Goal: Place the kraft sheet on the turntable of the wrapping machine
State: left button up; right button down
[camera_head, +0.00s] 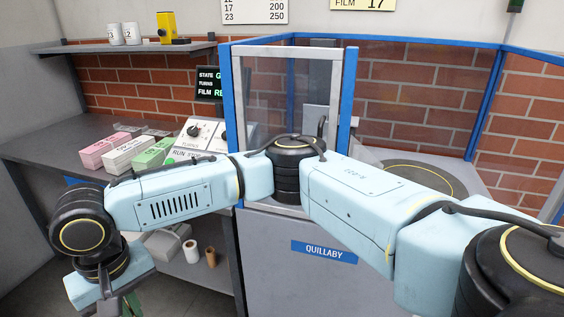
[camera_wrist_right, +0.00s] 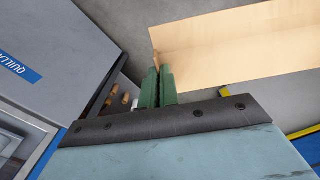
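The turntable (camera_head: 430,175) is a dark disc with a yellow ring inside the wrapping machine (camera_head: 290,262), right of centre in the head view and partly behind my right arm. My right arm crosses the head view from the right, and its gripper (camera_head: 132,304) hangs low at the left, outside the machine, cut by the bottom edge. In the right wrist view the green fingers (camera_wrist_right: 159,72) are close together at the corner of the kraft sheet (camera_wrist_right: 240,50), with a sliver of tan between their tips. The sheet extends right, out of frame. My left gripper is out of view.
A counter (camera_head: 40,150) at left holds pink, white and green boxes and a control box (camera_head: 200,135). Small rolls (camera_head: 190,251) stand on a lower shelf. A blue-and-grey frame (camera_head: 228,100) with clear panels rises around the machine. Bare floor shows below the sheet.

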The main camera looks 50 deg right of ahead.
aim_at(415, 183)
jog(key=u, duration=0.05)
jog(key=k, duration=0.1)
jog(key=z, duration=1.7)
jog(key=i, duration=0.45)
jog(key=z, duration=0.05)
